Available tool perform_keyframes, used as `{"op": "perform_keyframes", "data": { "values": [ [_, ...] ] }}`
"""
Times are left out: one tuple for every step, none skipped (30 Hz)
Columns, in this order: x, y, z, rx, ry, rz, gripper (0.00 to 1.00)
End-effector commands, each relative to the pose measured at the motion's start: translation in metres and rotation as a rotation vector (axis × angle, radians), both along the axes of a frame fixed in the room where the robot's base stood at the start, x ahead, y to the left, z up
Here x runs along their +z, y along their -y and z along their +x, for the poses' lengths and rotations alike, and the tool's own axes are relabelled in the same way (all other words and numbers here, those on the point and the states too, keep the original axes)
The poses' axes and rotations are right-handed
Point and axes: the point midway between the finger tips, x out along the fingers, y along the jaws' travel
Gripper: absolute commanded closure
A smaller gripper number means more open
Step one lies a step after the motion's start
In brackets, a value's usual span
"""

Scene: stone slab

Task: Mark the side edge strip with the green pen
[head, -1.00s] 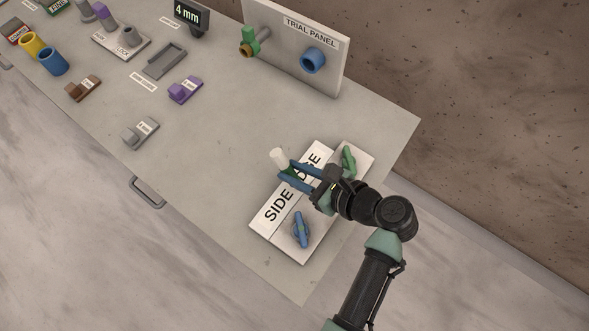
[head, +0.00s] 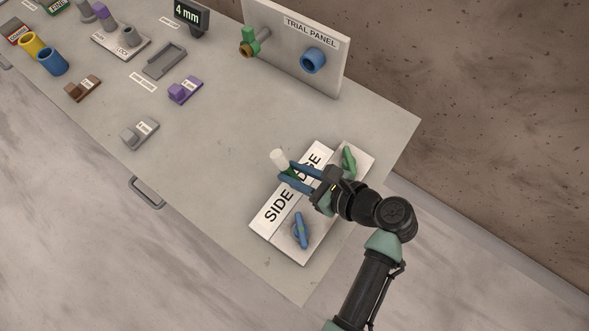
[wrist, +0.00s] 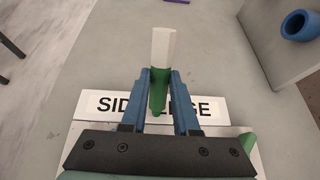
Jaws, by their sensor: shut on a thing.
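My gripper (head: 289,172) is shut on the green pen (wrist: 158,92), which has a white upper end and a green lower part. The pen stands between the two blue fingers, its white end (head: 279,159) sticking up in the head view. The side edge strip (head: 272,210) is a white strip with black lettering, lying along a pale block on the slab. The gripper and pen are over the strip and cover the middle of its lettering; it also shows in the wrist view (wrist: 101,105).
A blue piece (head: 301,231) and a green piece (head: 349,162) sit on the block beside the strip. The trial panel (head: 290,55) stands at the back. Small labelled blocks, a grey tray (head: 165,61) and coloured cups are at the left. The slab between is clear.

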Motion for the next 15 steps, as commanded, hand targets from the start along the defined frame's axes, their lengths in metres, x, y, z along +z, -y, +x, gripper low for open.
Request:
{"op": "perform_keyframes", "data": {
  "values": [
    [-0.0009, 0.0, 0.0002, 0.0, 0.0, 0.0, 1.0],
    [-0.0012, 0.0, 0.0003, 0.0, 0.0, 0.0, 1.0],
    [-0.0017, 0.0, 0.0003, 0.0, 0.0, 0.0, 1.0],
    [-0.002, 0.0, 0.0003, 0.0, 0.0, 0.0, 1.0],
    [-0.0024, 0.0001, 0.0001, 0.0, 0.0, 0.0, 1.0],
    [-0.0029, 0.0, 0.0002, 0.0, 0.0, 0.0, 1.0],
    [-0.0032, 0.0, 0.0002, 0.0, 0.0, 0.0, 1.0],
    [-0.0036, 0.0, 0.0002, 0.0, 0.0, 0.0, 1.0],
    [-0.004, 0.0, 0.0002, 0.0, 0.0, 0.0, 1.0],
    [-0.0044, 0.0, 0.0002, 0.0, 0.0, 0.0, 1.0],
    [-0.0047, 0.0, 0.0002, 0.0, 0.0, 0.0, 1.0],
    [-0.0053, 0.0001, 0.0002, 0.0, 0.001, 0.001, 1.0],
    [-0.0056, 0.0, 0.0002, 0.0, 0.0, 0.0, 1.0],
    [-0.006, 0.0, 0.0002, 0.0, 0.001, 0.001, 1.0],
    [-0.0064, 0.0, 0.0002, 0.0, 0.0, 0.0, 1.0]
  ]
}}
